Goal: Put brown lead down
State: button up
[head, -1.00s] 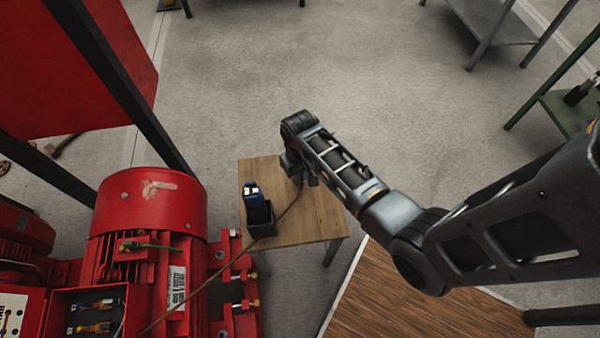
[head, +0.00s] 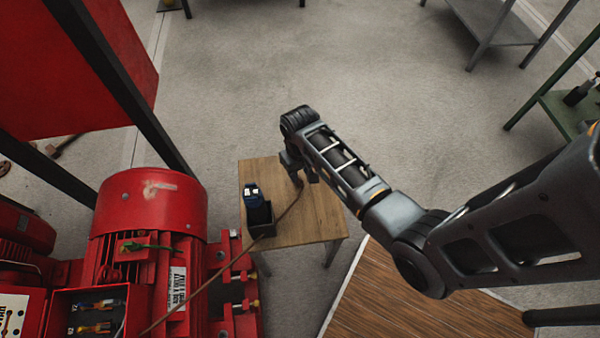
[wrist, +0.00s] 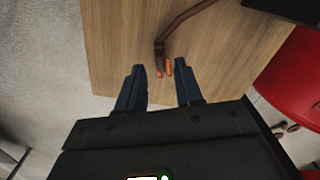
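The brown lead (head: 215,272) runs from the red motor's terminal box across to the small wooden table (head: 322,222). In the wrist view the brown lead (wrist: 178,22) ends in orange tips over the table top. My gripper (wrist: 158,73) has its two blue-grey fingers spread apart. The orange tips lie between and just ahead of the fingertips, with a visible gap on both sides. In the head view my gripper (head: 300,180) is low over the table, partly hidden by my wrist. I cannot tell whether the lead's end touches the wood.
A dark open box (head: 262,222) with a blue-and-black device (head: 253,196) stands at the table's left side. The red motor (head: 150,205) is left of the table. A metal bench (head: 495,25) is at the back right. Clear floor lies behind the table.

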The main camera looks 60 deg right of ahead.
aim_at(300, 178)
notch_tip(300, 178, up, 10)
jog(key=p, duration=0.1)
jog(key=s+a+n+t+h, duration=0.25)
jog(key=s+a+t, duration=0.35)
jog(key=s+a, duration=0.4)
jog(key=s+a+r+n+t, duration=0.1)
jog(key=s+a+r+t, duration=0.1)
jog(key=r, duration=0.6)
jog(key=s+a+r+n+t+y, duration=0.1)
jog(key=s+r+t, duration=0.3)
jog(key=r, duration=0.5)
jog(key=s+a+r+n+t+y, duration=0.1)
jog(key=s+a+r+t, duration=0.2)
jog(key=r, duration=0.5)
jog(key=s+a, duration=0.1)
jog(key=s, duration=0.1)
jog(key=shift+s+r, duration=0.3)
jog(key=shift+s, duration=0.1)
